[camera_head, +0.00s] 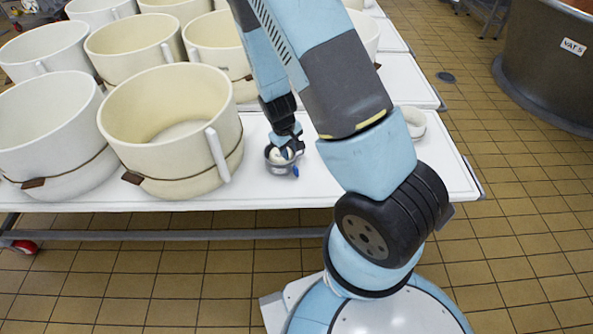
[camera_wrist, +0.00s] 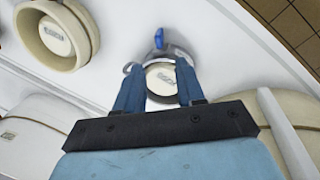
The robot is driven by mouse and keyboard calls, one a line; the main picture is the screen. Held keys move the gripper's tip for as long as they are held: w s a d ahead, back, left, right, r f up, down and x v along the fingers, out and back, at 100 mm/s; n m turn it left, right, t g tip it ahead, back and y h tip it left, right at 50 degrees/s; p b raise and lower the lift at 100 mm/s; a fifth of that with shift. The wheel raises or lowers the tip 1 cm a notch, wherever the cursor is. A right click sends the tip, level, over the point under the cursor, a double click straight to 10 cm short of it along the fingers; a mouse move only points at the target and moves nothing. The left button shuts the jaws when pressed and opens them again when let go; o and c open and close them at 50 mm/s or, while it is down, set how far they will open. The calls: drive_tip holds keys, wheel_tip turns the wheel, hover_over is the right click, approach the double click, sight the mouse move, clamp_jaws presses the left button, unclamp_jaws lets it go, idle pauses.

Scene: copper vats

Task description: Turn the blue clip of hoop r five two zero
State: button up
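A small grey metal hoop (camera_head: 279,167) stands on the white table, right of the large cream tubs. Its blue clip (camera_head: 295,171) shows on its near right side. In the wrist view, the blue clip (camera_wrist: 159,38) stands at the far edge of the hoop, and a pale labelled disc (camera_wrist: 163,80) lies inside; the lettering is unreadable. My gripper (camera_head: 287,150) is at the hoop from above. In the wrist view, my gripper (camera_wrist: 158,66) has its two blue fingers apart over the disc, with the clip beyond the tips. Whether the fingers touch the hoop I cannot tell.
Large cream tubs (camera_head: 178,122) crowd the left of the white table (camera_head: 250,196). A small cream round mould (camera_wrist: 90,28) lies left of the hoop in the wrist view. A copper vat (camera_head: 545,75) stands far right. Tiled floor (camera_head: 500,220) is open on the right.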

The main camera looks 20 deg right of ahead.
sight(295, 168)
drive_tip(key=f, duration=0.4)
drive_tip(key=d+f, duration=0.1)
drive_tip(key=f, duration=0.4)
drive_tip(key=w+d+f, duration=0.1)
drive_tip(key=f, duration=0.3)
drive_tip(key=shift+d+f, duration=0.2)
drive_tip(key=shift+c, duration=0.2)
clamp_jaws()
